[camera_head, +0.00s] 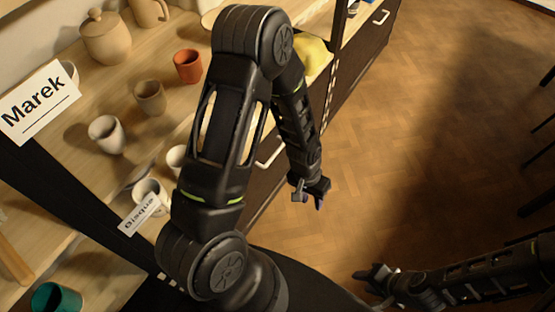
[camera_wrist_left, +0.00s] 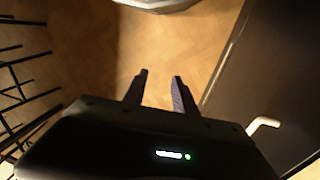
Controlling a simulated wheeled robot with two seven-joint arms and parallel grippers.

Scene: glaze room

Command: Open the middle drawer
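A dark drawer front with a pale bar handle (camera_head: 270,153) shows partly behind my left arm in the head view. I cannot tell which drawer of the stack it is, and the drawers below are hidden. My left gripper (camera_head: 312,197) hangs over the floor, just off the dark front. In the left wrist view its two fingers (camera_wrist_left: 157,90) are apart with only floor between them. A white handle (camera_wrist_left: 262,124) on the dark front (camera_wrist_left: 270,70) lies right of the fingers, not touching them. My right gripper (camera_head: 374,279) is low over the floor, away from the drawers; its fingers are unclear.
Above the drawers, wooden shelves (camera_head: 85,190) hold several cups, pots, a "Marek" card (camera_head: 38,100) and a "Bisque" card (camera_head: 139,214). Another handled front (camera_head: 381,17) is farther back. The parquet floor (camera_head: 400,140) is clear. Dark thin legs (camera_head: 537,150) stand at right.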

